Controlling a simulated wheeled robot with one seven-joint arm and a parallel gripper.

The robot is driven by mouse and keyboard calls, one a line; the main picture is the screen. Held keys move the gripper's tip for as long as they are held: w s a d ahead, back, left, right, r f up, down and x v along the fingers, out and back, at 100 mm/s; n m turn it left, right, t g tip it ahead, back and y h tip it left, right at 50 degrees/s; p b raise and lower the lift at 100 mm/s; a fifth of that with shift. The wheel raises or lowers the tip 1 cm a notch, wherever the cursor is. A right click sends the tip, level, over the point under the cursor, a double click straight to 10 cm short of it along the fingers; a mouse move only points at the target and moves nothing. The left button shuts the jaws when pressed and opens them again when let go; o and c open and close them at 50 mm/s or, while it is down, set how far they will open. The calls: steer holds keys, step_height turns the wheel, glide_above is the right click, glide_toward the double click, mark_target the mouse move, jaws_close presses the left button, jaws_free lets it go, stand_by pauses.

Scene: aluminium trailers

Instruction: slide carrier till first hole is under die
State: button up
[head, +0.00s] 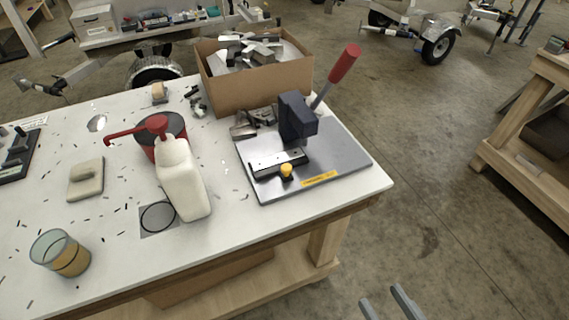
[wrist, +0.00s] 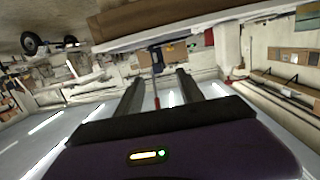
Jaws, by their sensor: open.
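A hand press stands on a grey base plate (head: 345,157) at the right end of the white table. Its dark head (head: 297,118) has a lever with a red handle (head: 344,63) leaning up to the right. The carrier (head: 277,163), a light strip with small holes in a dark guide, lies in front of the head and has a yellow knob (head: 286,171) at its near side. I cannot tell which hole lies under the die, which the head hides. My gripper (head: 385,301) is open and empty, off the table at the lower right; its fingers also show in the wrist view (wrist: 158,85).
A cardboard box (head: 256,87) of metal parts stands behind the press, with loose metal pieces (head: 252,122) beside it.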

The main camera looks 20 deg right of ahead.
mark_target(290, 170)
steer(key=w+d+f+y, duration=0.1)
steer(key=w+d, duration=0.1)
steer(key=w, duration=0.7)
steer(key=w+d+f+y+p, duration=0.1)
steer(key=w+d, duration=0.1)
steer(key=w, duration=0.8)
steer(key=w+d+f, duration=0.1)
steer(key=w+d, duration=0.1)
steer(key=w, duration=0.7)
steer(key=shift+w+d+t+y+p, duration=0.15)
steer(key=shift+t+y+p, duration=0.2)
steer(key=shift+t+y, duration=0.05)
steer(key=shift+w+a+r+n+y, duration=0.2)
steer(key=shift+w+a+n+y, duration=0.35)
steer(key=shift+a+n+y, duration=0.35)
steer(key=a+n+y, duration=0.1)
steer(key=s+a+n+y, duration=0.1)
steer(key=shift+a+f+y, duration=0.15)
steer(key=shift+a+y, duration=0.15)
steer(key=shift+a, duration=0.1)
steer(key=shift+s+a+n, duration=0.1)
steer(key=shift+a+n, duration=0.2)
steer(key=shift+n, duration=0.3)
steer(key=shift+a+y, duration=0.1)
steer(key=shift+y, duration=0.2)
steer(key=p+x, duration=0.2)
steer(key=x, duration=0.5)
steer(key=shift+w, duration=0.4)
